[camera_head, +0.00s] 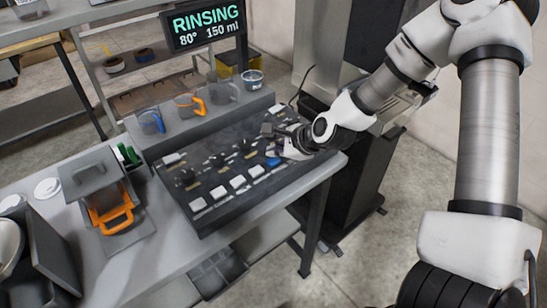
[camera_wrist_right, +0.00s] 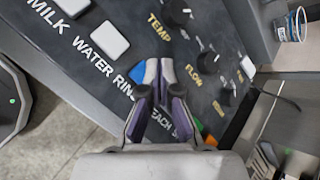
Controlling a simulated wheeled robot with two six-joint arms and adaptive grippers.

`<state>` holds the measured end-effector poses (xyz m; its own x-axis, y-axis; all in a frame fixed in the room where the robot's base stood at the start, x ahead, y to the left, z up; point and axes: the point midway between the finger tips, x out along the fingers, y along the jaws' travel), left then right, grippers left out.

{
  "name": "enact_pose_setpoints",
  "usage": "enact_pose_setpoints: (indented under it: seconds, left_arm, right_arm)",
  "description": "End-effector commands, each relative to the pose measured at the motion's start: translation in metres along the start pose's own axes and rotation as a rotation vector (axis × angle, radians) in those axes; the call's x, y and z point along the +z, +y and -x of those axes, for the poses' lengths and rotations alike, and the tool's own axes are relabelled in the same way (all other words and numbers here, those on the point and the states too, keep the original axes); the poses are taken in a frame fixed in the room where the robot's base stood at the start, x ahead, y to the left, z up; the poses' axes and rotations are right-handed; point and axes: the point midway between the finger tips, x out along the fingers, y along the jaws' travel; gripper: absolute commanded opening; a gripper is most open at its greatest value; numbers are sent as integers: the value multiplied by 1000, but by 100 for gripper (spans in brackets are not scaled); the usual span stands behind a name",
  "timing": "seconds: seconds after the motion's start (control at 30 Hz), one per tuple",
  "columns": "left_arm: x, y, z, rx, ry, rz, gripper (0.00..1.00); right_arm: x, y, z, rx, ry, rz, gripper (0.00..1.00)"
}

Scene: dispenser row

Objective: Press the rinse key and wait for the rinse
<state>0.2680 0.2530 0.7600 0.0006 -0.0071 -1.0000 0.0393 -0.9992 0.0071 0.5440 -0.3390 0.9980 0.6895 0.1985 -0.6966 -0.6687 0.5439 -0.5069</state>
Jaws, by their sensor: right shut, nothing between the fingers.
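The control panel (camera_head: 210,190) is a dark slanted board with white keys and black knobs. The blue key (camera_head: 273,161) sits at its right end, and in the right wrist view the blue key (camera_wrist_right: 136,70) is beside lettering that starts "RIN", partly covered by my fingers. My right gripper (camera_head: 283,140) is over the right end of the panel. In the wrist view the right gripper's (camera_wrist_right: 158,72) fingers are together and empty, beside the blue key; I cannot tell whether they touch it. The display (camera_head: 205,24) reads "RINSING 80° 150 ml". My left gripper is not in view.
An orange-handled jug (camera_head: 112,214) stands under a grey dispenser at the left. Jugs with blue (camera_head: 151,122) and orange (camera_head: 190,104) handles stand on the ledge behind the panel. A cup (camera_head: 252,79) stands at the ledge's right end.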

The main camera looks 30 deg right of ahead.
Motion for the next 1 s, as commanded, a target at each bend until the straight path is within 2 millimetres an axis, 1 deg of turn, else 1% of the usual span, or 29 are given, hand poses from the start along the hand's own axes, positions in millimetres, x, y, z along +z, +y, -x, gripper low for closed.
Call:
enact_pose_setpoints:
  seconds: [0.17,0.27,0.73,1.0]
  left_arm:
    - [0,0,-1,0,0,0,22]
    - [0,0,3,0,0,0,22]
    - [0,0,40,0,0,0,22]
    - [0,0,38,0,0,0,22]
  right_arm:
    - [0,0,0,0,0,0,0]
    - [2,-2,2,0,0,1,0]
    - [25,-25,35,0,-1,1,0]
    - [25,-25,34,0,0,1,0]
